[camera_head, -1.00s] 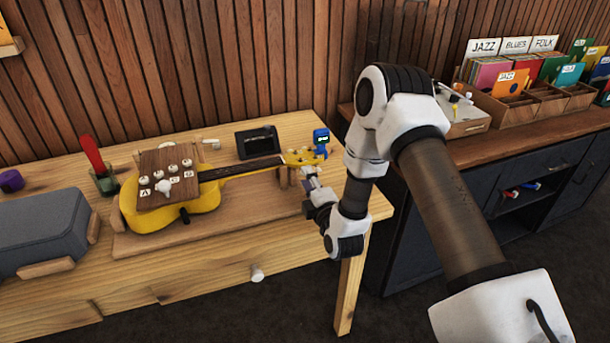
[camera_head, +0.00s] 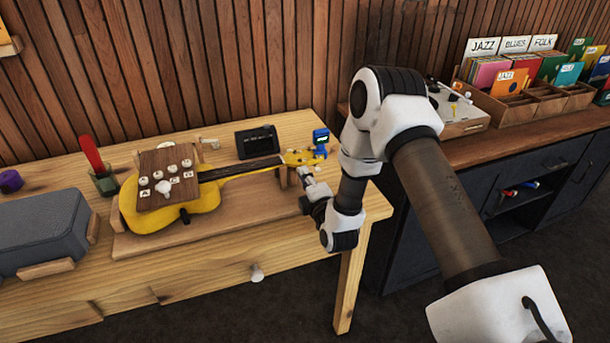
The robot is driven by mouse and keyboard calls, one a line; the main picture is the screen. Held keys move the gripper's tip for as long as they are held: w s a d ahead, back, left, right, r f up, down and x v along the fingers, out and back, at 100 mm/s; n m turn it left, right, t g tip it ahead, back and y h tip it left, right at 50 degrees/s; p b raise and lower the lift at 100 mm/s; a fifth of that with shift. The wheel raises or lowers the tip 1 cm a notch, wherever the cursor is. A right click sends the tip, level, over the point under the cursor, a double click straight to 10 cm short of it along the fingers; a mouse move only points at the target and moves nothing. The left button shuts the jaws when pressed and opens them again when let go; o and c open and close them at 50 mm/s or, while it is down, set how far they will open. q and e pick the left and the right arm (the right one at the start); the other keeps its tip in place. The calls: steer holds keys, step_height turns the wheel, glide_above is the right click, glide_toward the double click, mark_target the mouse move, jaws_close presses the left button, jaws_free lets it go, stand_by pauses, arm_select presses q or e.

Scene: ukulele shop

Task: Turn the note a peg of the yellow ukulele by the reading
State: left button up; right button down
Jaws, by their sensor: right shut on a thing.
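The yellow ukulele (camera_head: 200,204) lies on a wooden cradle board (camera_head: 172,241) on the workbench, its neck pointing right. Its headstock (camera_head: 298,158) is at the right end, with small pegs too small to tell apart. A blue clip-on tuner (camera_head: 320,137) with a dark screen sits at the headstock; its reading is too small to make out. A wooden block (camera_head: 164,170) with lettered knobs covers part of the body. My right gripper (camera_head: 306,175) is at the near side of the headstock, shut on what looks like a peg, mostly hidden by the fingers. My left gripper is out of view.
A dark box-like device (camera_head: 257,141) stands behind the neck. A grey case (camera_head: 40,232) and a glass with a red item (camera_head: 92,155) are on the left. Record crates (camera_head: 520,108) stand on the dark counter at the right.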

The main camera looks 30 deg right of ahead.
steer(key=n+p, duration=0.3)
steer(key=n, duration=0.1)
steer(key=shift+r+p, duration=0.15)
steer(key=shift+p, duration=0.2)
steer(key=shift+n+p, duration=1.15)
steer(key=shift+n, duration=0.45)
steer(key=shift+f, duration=0.2)
steer(key=c, duration=1.2)
jaws_free()
steer(key=shift+c, duration=0.2)
steer(key=shift+s, duration=0.15)
steer(key=v, duration=0.7)
steer(key=shift+s, duration=0.15)
